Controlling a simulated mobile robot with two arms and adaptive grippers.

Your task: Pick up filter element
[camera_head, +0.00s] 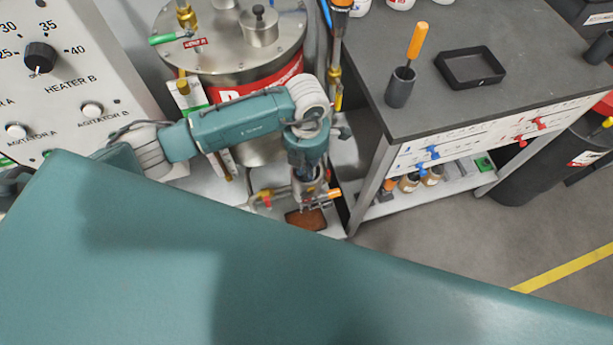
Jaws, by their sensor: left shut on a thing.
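My left arm comes in from the left, and its gripper (311,196) points down beside the lower piping of the steel vessel. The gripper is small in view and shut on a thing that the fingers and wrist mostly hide. I cannot make out its shape or say for sure that it is the filter element. A flat brown rectangular piece (306,219) lies just below the fingers on the pale base; I cannot tell whether they touch. An orange piece (333,193) shows just right of the fingers. My right gripper is not in view.
A steel vessel (225,50) with a red band stands behind my arm. A control panel (60,75) is at the left. A grey bench (440,100) at the right holds an orange-handled tool (417,42) in a dark cup and a black tray (470,82). Grey floor (430,235) is open below it.

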